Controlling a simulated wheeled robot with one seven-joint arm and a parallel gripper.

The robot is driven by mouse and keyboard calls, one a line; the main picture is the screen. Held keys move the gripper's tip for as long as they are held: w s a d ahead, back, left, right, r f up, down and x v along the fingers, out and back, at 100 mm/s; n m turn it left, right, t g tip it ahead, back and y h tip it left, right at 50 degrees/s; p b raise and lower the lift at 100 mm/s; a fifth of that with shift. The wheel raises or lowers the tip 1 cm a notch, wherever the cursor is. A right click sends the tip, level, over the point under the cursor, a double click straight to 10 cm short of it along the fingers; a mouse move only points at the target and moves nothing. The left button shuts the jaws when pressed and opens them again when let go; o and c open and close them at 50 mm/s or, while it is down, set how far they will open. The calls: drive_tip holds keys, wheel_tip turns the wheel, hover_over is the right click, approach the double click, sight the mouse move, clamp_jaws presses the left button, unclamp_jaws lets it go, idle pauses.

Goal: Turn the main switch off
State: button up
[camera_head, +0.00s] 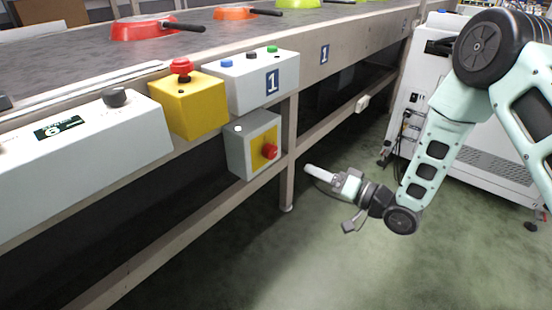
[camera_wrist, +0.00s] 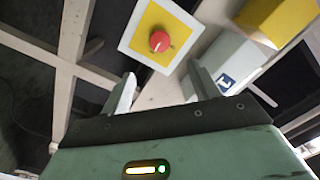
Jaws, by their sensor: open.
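The main switch (camera_head: 270,151) is a red rotary knob on a yellow plate, on the side of a grey box (camera_head: 238,148) under the conveyor edge. In the wrist view the red knob (camera_wrist: 159,42) sits on its yellow plate, ahead of my fingers and near the middle between them. My gripper (camera_head: 310,170) is to the right of the switch box in the head view, apart from it. In the wrist view my gripper (camera_wrist: 160,85) has its two fingers spread with nothing between them.
A yellow box with a red emergency button (camera_head: 181,66) and a white box with blue, black and green buttons (camera_head: 250,80) sit above the switch. A control panel with a knob (camera_head: 90,135) is at left. Pans (camera_head: 145,28) lie on the conveyor. A frame leg (camera_head: 288,150) stands beside the switch box.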

sight(274, 153)
drive_tip(key=b+x, duration=0.3)
drive_tip(key=x, duration=1.1)
drive_tip(key=shift+b, duration=0.3)
drive_tip(key=c, duration=1)
